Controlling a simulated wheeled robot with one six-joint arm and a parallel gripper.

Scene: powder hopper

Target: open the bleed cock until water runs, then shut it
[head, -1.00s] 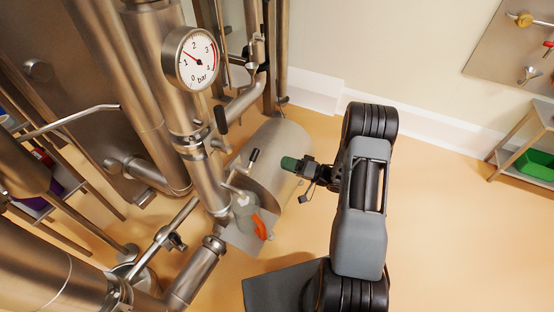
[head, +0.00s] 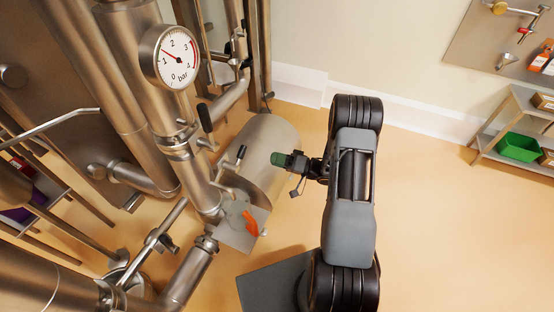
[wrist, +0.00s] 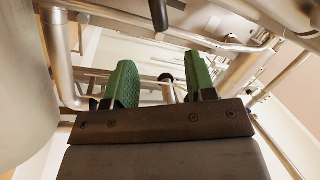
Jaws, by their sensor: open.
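A small lever with a black grip (head: 240,155) sticks up from the lower end of the steel pipe below the gauge. An orange piece (head: 251,223) lies just below it, beside a grey round fitting. I cannot tell for certain which fitting is the bleed cock, and no running water shows. My gripper (head: 278,159) has green fingertips and is to the right of the small lever, apart from it, in front of a steel cylinder. In the wrist view my gripper (wrist: 160,78) is open and empty, with pipes beyond and a black handle (wrist: 158,14) at the top.
A pressure gauge (head: 169,57) on the pipe reads between 1 and 2 bar. Another black handle (head: 205,117) juts out above the small lever. The steel cylinder (head: 262,150) stands behind. A shelf with a green bin (head: 518,147) is far right; floor between is clear.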

